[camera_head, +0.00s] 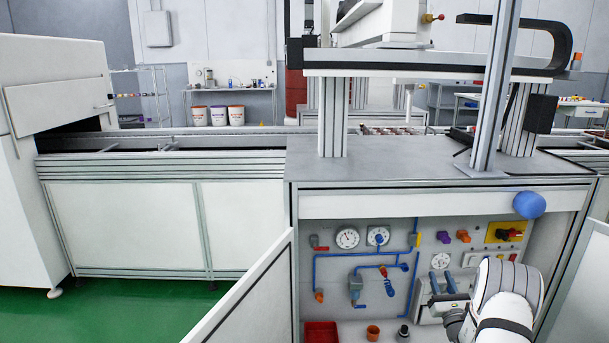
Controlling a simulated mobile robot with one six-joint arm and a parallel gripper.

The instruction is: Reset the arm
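My arm (505,298) shows at the lower right, in front of the open cabinet of the potting station. My gripper (449,299) is at the left end of the arm's white wrist, near the right part of the cabinet's back panel. It is small and dark here, and I cannot tell whether its fingers are apart or hold anything.
The cabinet's left door (245,300) stands open toward me. Inside are gauges (347,238), blue pipes (338,255), a yellow switch plate (506,232) and a red bin (320,333). A blue ball-shaped thing (529,205) is at the cabinet's top right. Green floor (140,310) is clear at left.

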